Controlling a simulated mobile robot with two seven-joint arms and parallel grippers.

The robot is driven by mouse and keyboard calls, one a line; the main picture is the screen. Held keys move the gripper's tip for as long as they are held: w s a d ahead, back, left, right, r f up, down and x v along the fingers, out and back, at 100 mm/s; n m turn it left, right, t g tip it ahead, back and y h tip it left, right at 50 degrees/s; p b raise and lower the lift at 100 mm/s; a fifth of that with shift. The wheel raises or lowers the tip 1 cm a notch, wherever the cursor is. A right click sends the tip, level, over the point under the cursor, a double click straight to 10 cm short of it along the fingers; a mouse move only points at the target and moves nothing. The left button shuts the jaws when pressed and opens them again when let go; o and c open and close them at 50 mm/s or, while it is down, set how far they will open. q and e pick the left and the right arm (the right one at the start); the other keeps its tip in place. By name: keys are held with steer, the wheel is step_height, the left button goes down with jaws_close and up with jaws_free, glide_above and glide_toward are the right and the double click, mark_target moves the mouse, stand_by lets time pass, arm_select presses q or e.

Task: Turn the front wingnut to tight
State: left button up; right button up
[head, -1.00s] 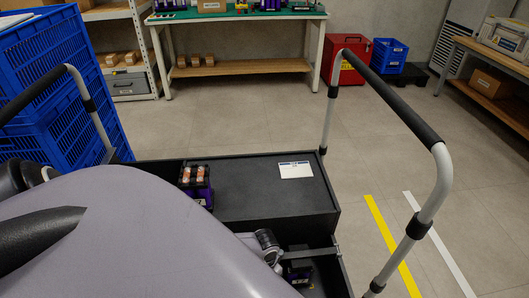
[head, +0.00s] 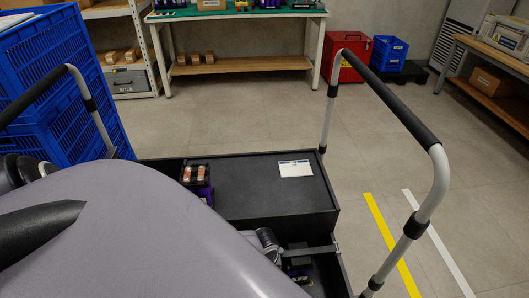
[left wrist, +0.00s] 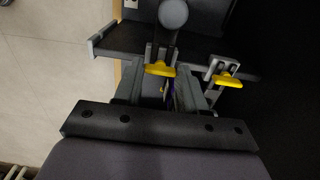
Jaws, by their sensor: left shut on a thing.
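In the left wrist view, a yellow wingnut (left wrist: 160,70) sits in the middle, between the grey fingers of my left gripper (left wrist: 163,84). The gripper is shut on it, though the exact contact is hard to make out. A second yellow wingnut (left wrist: 228,81) stands apart to the right on a grey bracket. In the head view my large grey left arm covers the lower left, and only a small grey part near the gripper shows at its edge. Neither wingnut can be made out there. My right gripper is not in view.
A black cart top (head: 255,205) bears a white label (head: 295,168) and a purple unit with copper-coloured parts (head: 195,176). The cart handle (head: 395,95) rises at right. Blue crates (head: 60,90) stand left.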

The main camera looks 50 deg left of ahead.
arm_select(q)
steer(key=shift+s+f, duration=0.1)
stand_by(0.3)
steer(key=o, duration=1.1)
steer(key=shift+c, duration=0.2)
step_height(320, 180, up, 6)
steer(key=p, duration=0.3)
steer(key=shift+f, duration=0.15)
steer(key=shift+r, duration=0.75)
